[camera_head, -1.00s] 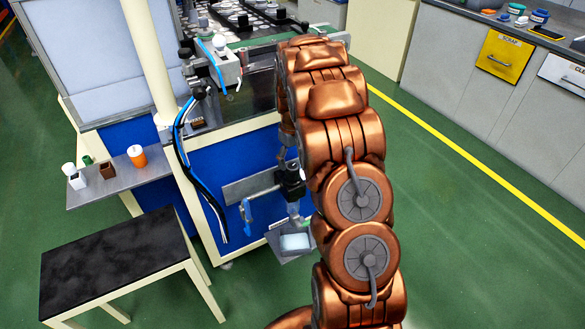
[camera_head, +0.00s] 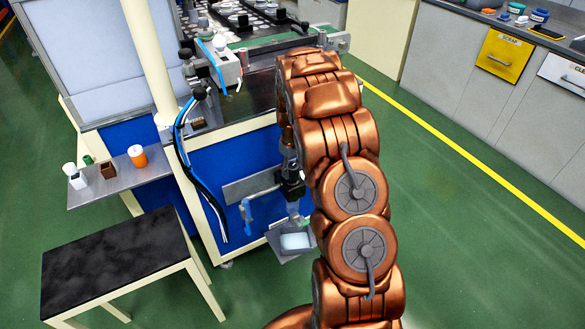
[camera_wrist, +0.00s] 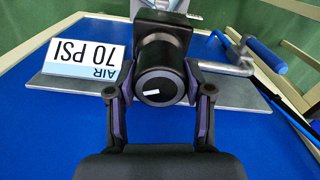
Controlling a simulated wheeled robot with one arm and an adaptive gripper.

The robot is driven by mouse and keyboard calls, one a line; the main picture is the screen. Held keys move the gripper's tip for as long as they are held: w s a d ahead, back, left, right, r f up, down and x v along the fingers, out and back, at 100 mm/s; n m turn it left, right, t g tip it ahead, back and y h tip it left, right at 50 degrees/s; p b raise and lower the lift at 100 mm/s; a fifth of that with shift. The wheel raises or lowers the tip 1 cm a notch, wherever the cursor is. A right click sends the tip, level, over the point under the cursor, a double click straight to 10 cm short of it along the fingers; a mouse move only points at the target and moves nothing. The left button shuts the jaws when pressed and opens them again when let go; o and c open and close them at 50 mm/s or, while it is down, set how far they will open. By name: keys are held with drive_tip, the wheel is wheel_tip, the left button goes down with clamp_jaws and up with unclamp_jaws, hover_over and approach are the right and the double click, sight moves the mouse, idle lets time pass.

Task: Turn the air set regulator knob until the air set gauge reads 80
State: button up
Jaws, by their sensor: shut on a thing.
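The air set regulator knob (camera_wrist: 158,78) is a round black knob with a white mark on its end face, centred in the wrist view. My gripper (camera_wrist: 157,90) is shut on it, with a dark purple-lined finger against each side. The knob belongs to the black air set (camera_head: 291,187) on the blue front panel, part hidden behind my arm in the head view. A white label (camera_wrist: 88,62) beside the knob, upside down, reads AIR 70 PSI. I cannot see the gauge face or its reading in either view.
A grey mounting plate (camera_wrist: 62,88) lies behind the air set. A bent metal pipe (camera_wrist: 238,60) and blue hose (camera_wrist: 264,54) are to its right. A small tray (camera_head: 276,238) sits below the air set. A dark-topped table (camera_head: 110,262) stands front left; green floor lies right.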

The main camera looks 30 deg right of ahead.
sight(292, 165)
drive_tip(key=c, duration=0.4)
drive_tip(key=shift+w+m+b, duration=0.1)
drive_tip(key=shift+m+b, duration=0.4)
drive_tip(key=shift+m, duration=1.7)
drive_tip(key=o, duration=1.2)
drive_tip(key=shift+r, duration=0.15)
wheel_tip(292, 165, up, 10)
drive_tip(key=shift+r, duration=0.85)
